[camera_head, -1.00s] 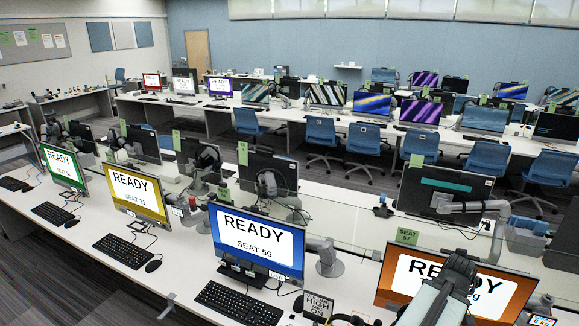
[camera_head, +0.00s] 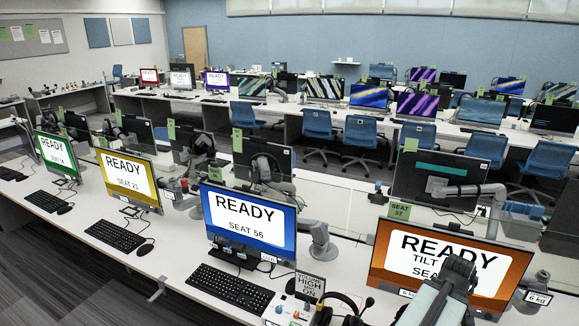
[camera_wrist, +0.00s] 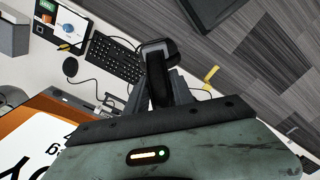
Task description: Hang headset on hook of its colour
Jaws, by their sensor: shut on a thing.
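My gripper (camera_wrist: 157,84) is shut on a dark headset (camera_wrist: 158,52) in the wrist view. A black band runs between the fingers and a wider black part shows beyond the tips; the rest of it is hidden. In the head view a black headset (camera_head: 348,298) with a boom microphone shows at the bottom edge, beside a white box. I cannot tell if it is the held one. My fingers are out of the head view. Small dark parts (camera_head: 240,254) show below the blue Seat 56 monitor (camera_head: 250,220).
An orange monitor (camera_head: 455,255) with a tilt message stands beside my arm. A white box (camera_head: 290,312) with coloured knobs and a sign stands at the front. Keyboards (camera_head: 231,290) and monitors line the desk. A clear divider runs behind them. Grey floor shows in the wrist view.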

